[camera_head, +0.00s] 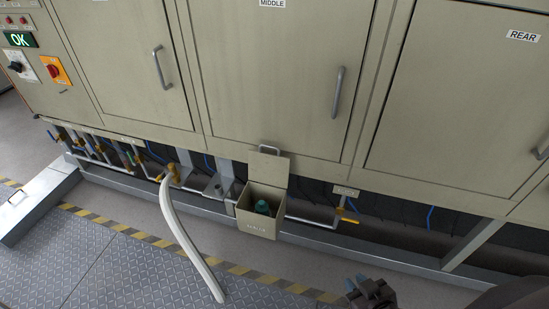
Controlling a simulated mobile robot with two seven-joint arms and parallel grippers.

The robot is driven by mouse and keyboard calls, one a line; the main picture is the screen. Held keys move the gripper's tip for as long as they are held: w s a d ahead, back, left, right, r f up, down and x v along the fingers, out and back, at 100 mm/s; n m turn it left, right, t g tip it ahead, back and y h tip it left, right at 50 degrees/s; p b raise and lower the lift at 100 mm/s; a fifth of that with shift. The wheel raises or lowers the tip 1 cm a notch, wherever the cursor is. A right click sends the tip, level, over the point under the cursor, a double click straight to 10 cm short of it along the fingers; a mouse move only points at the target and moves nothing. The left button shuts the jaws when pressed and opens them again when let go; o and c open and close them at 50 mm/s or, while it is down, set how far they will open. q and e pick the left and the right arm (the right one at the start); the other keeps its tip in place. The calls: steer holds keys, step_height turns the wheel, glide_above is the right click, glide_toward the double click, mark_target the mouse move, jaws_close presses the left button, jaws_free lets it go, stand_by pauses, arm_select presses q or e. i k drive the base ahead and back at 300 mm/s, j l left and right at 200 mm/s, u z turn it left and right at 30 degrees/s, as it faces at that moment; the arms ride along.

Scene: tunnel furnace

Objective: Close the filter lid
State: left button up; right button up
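The filter box (257,225) is a small beige box mounted low on the furnace, below the door marked MIDDLE. Its lid (268,168) stands open, raised upright at the back, with a small handle at its top edge. A dark green cylindrical part (262,207) shows inside the open box. My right gripper (357,286) is dark and sits at the bottom edge, to the right of and nearer than the box, apart from it. Its finger gap is too small to tell. My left gripper is not in view.
A white hose (184,235) curves down to the floor left of the box. Pipes with yellow-handled valves (348,220) flank the box. A metal rail (350,250) runs along the base. The floor in front has a yellow-black stripe (240,270).

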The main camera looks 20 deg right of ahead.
mark_target(263, 167)
steer(key=k+z, duration=0.2)
steer(key=z, duration=0.15)
steer(key=k+z, duration=0.15)
steer(key=z, duration=1.65)
steer(key=j+z, duration=0.5)
steer(key=k+j, duration=0.1)
steer(key=j, duration=0.45)
steer(key=k+j, duration=0.1)
steer(key=j, duration=0.45)
steer(key=k+j, duration=0.1)
steer(key=j, duration=0.95)
steer(key=k+j, duration=0.15)
steer(key=j, duration=0.4)
